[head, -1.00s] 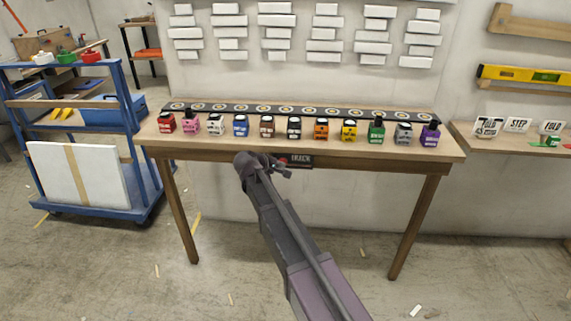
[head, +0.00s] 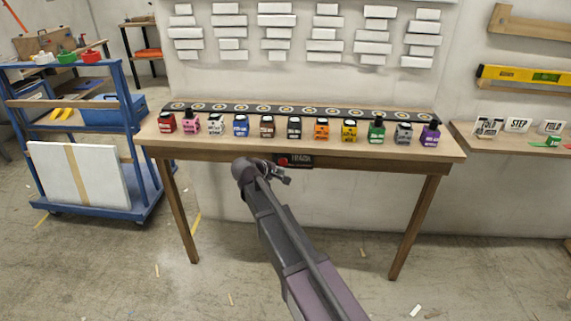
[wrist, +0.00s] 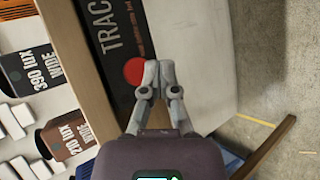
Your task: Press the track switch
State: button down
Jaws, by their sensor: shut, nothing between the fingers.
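The track switch is a dark panel (head: 300,161) marked TRACK, with a red round button (head: 283,161) at its left end. It is fixed to the front edge of the table. In the wrist view the red button (wrist: 132,71) and the panel (wrist: 113,42) appear turned sideways. My gripper (head: 287,180) is shut and empty, just below the button in the head view. In the wrist view its closed fingertips (wrist: 156,68) are beside the button's right edge and slightly overlap it. I cannot tell whether they touch.
The table (head: 365,155) carries a row of several coloured, labelled blocks behind the switch. A blue cart (head: 135,140) stands at the left. A side shelf (head: 515,140) with small signs is at the right. The floor in front is mostly clear.

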jog(key=shift+s+a, duration=0.1)
jog(key=shift+s, duration=1.75)
